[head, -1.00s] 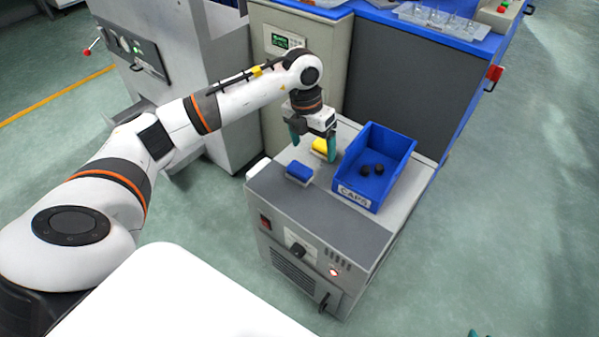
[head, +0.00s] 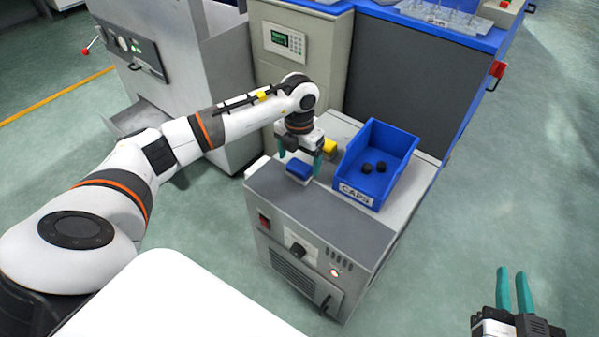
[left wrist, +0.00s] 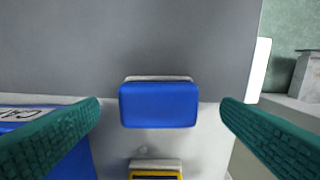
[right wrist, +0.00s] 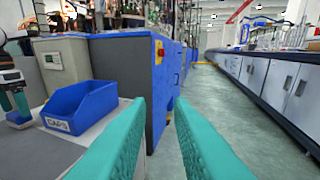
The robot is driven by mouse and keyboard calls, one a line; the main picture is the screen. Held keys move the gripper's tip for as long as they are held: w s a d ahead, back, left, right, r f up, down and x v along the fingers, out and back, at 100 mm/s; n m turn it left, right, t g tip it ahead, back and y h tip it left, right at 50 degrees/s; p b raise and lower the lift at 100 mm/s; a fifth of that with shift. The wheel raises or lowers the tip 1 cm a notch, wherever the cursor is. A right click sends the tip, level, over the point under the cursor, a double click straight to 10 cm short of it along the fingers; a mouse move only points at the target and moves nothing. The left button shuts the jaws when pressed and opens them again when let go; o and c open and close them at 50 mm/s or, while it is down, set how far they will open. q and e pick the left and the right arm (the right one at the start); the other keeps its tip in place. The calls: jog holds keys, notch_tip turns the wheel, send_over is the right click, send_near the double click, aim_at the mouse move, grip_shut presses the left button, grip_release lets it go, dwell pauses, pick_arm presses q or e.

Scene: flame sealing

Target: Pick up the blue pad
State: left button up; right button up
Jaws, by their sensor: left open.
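The blue pad (head: 299,171) lies on the grey cabinet top, near its left side. In the left wrist view the blue pad (left wrist: 158,104) sits centred between my two green fingers, with a pale base showing along its far edge. My left gripper (head: 303,167) is open above and around the pad, not gripping it. My left gripper (left wrist: 160,115) has a clear gap on both sides of the pad. My right gripper (head: 515,290) is open and empty over the floor at the lower right, with its fingers (right wrist: 160,125) apart in the right wrist view.
A yellow pad (head: 330,147) lies behind the blue one. A blue bin (head: 352,189) labelled CAPS holds black caps (head: 374,167) to the right. The cabinet's front top (head: 325,210) is clear. A tall machine (head: 300,75) stands behind.

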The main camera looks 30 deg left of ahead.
aim_at(299, 165)
pick_arm(q)
notch_tip(299, 165, down, 3)
jog(key=shift+b, duration=0.35)
jog(key=shift+d, duration=0.1)
pick_arm(e)
jog(key=r+t, duration=0.2)
jog(key=r+y, duration=0.1)
jog(key=r, duration=0.1)
jog(key=shift+w+a+t, duration=0.1)
jog(key=shift+a+t, duration=0.2)
jog(key=shift+t, duration=0.1)
pick_arm(q)
jog(key=shift+c, duration=0.4)
jog(key=c, duration=1)
jog(key=shift+r, duration=0.1)
